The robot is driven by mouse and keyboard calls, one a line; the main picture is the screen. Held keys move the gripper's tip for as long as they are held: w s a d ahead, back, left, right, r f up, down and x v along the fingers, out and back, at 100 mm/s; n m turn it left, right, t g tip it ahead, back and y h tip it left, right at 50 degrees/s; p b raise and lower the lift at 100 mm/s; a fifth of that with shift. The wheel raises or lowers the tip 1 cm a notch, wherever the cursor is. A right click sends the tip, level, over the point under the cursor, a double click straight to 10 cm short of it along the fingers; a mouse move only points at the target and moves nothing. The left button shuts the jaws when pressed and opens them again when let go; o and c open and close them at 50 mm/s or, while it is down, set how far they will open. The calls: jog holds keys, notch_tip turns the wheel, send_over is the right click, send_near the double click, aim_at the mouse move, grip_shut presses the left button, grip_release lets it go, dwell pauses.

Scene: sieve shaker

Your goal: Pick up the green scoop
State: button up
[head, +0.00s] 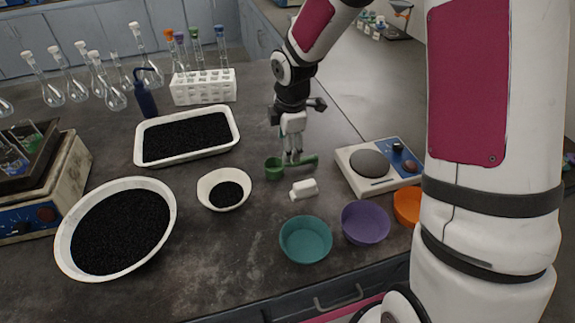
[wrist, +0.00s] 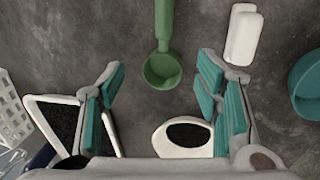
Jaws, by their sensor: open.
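The green scoop (head: 273,169) lies on the dark bench in the head view, its cup to the left and its handle running right. In the wrist view the scoop (wrist: 162,70) has its cup near the middle and its handle running to the top edge. My gripper (head: 291,158) points down over the scoop, close to its handle in the head view. In the wrist view my gripper (wrist: 160,82) has its teal-padded fingers wide apart, one on each side of the cup's line. Nothing is held. The exact height above the scoop cannot be told.
A white bottle (head: 304,189) lies close in front of the scoop. A white bowl (head: 203,196) and a tray (head: 139,148) of black grains stand left. A teal bowl (head: 305,240), a purple bowl (head: 366,223) and a hotplate (head: 370,163) stand right. A tube rack (head: 203,91) stands behind.

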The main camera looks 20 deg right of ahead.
aim_at(291, 165)
jog(key=f, duration=0.3)
jog(key=shift+w, duration=0.25)
jog(key=shift+w+d+f+b, duration=0.1)
jog(key=shift+d+f, duration=0.05)
jog(key=shift+f, duration=0.7)
jog(key=shift+w+d+f+b, duration=0.1)
jog(key=shift+f, duration=0.8)
jog(key=shift+w+d+f+b, duration=0.1)
jog(key=shift+d+f, duration=0.05)
jog(key=shift+f, duration=0.7)
grip_shut()
